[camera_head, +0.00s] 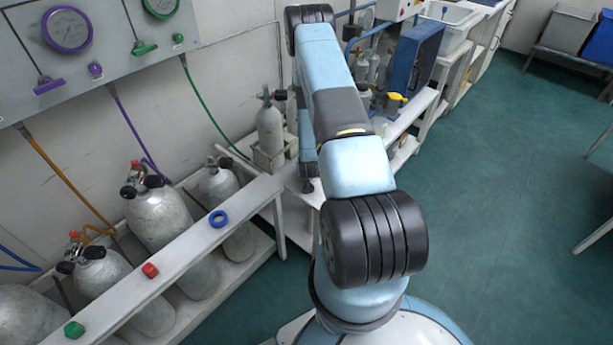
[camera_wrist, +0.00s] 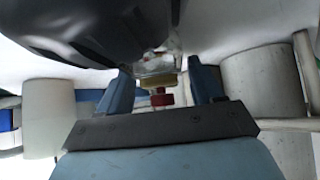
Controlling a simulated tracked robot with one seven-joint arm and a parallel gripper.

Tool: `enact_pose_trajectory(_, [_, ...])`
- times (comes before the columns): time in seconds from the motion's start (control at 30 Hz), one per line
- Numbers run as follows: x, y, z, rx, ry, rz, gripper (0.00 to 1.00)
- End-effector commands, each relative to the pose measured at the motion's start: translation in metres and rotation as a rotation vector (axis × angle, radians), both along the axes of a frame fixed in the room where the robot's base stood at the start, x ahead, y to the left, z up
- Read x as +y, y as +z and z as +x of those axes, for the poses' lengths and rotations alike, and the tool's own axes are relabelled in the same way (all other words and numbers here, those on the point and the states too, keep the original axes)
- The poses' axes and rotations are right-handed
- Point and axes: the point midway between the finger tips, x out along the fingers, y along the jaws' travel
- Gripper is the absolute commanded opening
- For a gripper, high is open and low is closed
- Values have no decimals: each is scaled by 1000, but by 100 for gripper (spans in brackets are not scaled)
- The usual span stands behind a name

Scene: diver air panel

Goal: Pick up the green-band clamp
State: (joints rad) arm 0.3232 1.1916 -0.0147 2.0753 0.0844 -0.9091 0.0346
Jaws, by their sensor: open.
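I cannot make out a green-band clamp for sure in either view. A small green piece (camera_head: 74,329) sits on the front rail at the lower left of the head view; I cannot tell whether it is part of a clamp. In the wrist view my gripper (camera_wrist: 163,80) is open, its two blue fingers apart. Between and beyond them is a small fitting with a yellowish band and a red part (camera_wrist: 160,97), not seen to be held. In the head view my arm reaches away toward the bench and hides most of its end.
A white rail (camera_head: 180,255) carries a red piece (camera_head: 150,270) and a blue ring (camera_head: 218,218), before several grey cylinders (camera_head: 160,215). A smaller cylinder (camera_head: 270,128) stands near my arm. A bench holds a blue case (camera_head: 415,58). The green floor (camera_head: 500,190) at right is clear.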

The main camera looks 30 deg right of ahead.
Motion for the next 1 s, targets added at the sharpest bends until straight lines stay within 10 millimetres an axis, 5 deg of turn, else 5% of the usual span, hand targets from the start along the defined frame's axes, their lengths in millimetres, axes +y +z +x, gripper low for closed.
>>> enact_pose_trajectory(0.7, [0,0,0,0,0,0,0])
enact_pose_trajectory(1.0, [0,1,0,-1,0,0,0])
